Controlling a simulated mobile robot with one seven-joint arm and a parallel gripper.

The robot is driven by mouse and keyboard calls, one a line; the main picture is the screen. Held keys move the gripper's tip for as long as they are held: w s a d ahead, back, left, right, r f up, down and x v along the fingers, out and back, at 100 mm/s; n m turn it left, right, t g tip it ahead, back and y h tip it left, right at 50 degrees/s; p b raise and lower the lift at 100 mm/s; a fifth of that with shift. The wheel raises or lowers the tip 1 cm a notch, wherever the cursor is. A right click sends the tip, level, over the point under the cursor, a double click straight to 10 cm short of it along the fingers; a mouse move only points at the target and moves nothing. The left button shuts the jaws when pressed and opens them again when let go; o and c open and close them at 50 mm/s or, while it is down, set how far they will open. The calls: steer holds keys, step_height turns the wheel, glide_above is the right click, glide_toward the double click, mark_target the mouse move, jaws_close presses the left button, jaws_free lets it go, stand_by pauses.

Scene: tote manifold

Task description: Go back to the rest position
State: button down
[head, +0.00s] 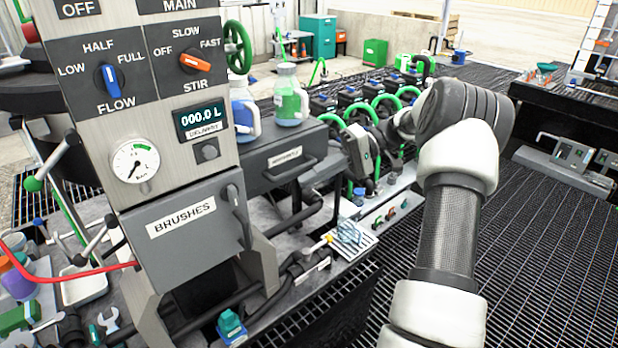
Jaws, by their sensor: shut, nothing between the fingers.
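My arm rises from the lower right of the head view, bends at the top and reaches away to the left. Its far end passes behind the bend, among the green hoses (386,99). The control panel (150,60) stands at the left. Its blue flow knob (109,80) points upward, near HALF. Its orange stir knob (195,62) lies nearly level. The display (203,118) reads 000.0 L.
The drawer marked BRUSHES (185,238) is shut below the panel. A blue jug (241,108) and a green jug (290,97) stand behind it. A dark bench (565,125) is at the right. Open grating floor (545,250) lies right of my arm.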

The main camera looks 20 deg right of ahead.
steer(key=s+a+r+g+h+p, duration=0.1)
steer(key=s+a+r+h+p, duration=0.2)
steer(key=s+a+r+h, duration=0.45)
steer(key=s+a+r+t+h+p, duration=0.1)
steer(key=s+a+r+t+h, duration=0.1)
steer(key=s, duration=0.6)
steer(key=s+a+r+m+t+h+p, duration=0.1)
steer(key=s+r+t+h, duration=0.3)
steer(key=s, duration=0.5)
steer(key=shift+s+a+r+t+p, duration=0.3)
steer(key=shift+a+r+p, duration=0.05)
steer(key=shift+p, duration=0.35)
steer(key=shift+h, duration=0.25)
